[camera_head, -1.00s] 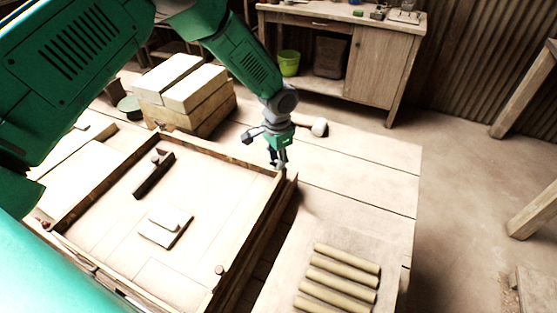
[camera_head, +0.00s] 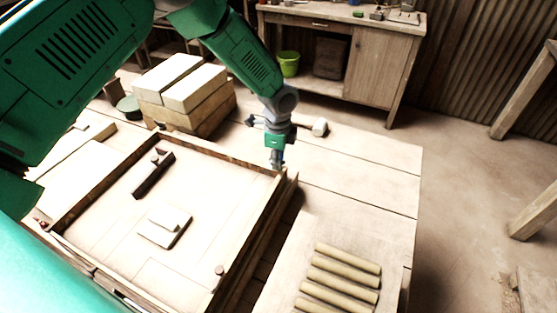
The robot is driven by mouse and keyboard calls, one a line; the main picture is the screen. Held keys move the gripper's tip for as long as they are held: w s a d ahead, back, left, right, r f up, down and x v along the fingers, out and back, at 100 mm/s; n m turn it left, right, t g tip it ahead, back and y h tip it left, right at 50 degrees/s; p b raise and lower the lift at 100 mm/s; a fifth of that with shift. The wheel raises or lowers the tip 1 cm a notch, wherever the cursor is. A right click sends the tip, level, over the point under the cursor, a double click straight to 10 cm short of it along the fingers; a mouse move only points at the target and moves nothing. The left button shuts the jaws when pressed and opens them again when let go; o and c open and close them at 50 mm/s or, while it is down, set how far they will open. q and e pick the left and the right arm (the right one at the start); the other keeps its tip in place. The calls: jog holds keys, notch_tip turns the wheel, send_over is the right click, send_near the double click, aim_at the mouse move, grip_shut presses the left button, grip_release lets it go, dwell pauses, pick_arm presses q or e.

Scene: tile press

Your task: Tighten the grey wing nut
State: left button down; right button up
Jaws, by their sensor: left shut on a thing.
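My left gripper (camera_head: 277,160) points down at the back right corner of the wooden frame (camera_head: 225,160). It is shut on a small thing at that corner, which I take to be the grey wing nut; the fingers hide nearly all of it. The fingers look narrow from this side. My right gripper is not in view.
Inside the frame lie a dark bar with a knob (camera_head: 154,174) and a pale block with a handle (camera_head: 165,226). A small peg (camera_head: 219,271) stands on the right rim. A mallet (camera_head: 319,127) lies behind the gripper. Several rolls (camera_head: 340,276) lie front right; pale blocks (camera_head: 195,88) are stacked at back left.

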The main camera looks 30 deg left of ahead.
pick_arm(q)
jog(key=shift+w+a+r+m, duration=0.1)
jog(key=shift+w+r+m, duration=0.15)
jog(key=shift+m, duration=0.75)
jog(key=c, duration=1.7)
grip_release()
jog(key=shift+o, duration=1.1)
jog(key=shift+s+f, duration=0.1)
jog(key=shift+f, duration=0.1)
notch_tip(320, 180, up, 12)
jog(key=shift+f, duration=0.15)
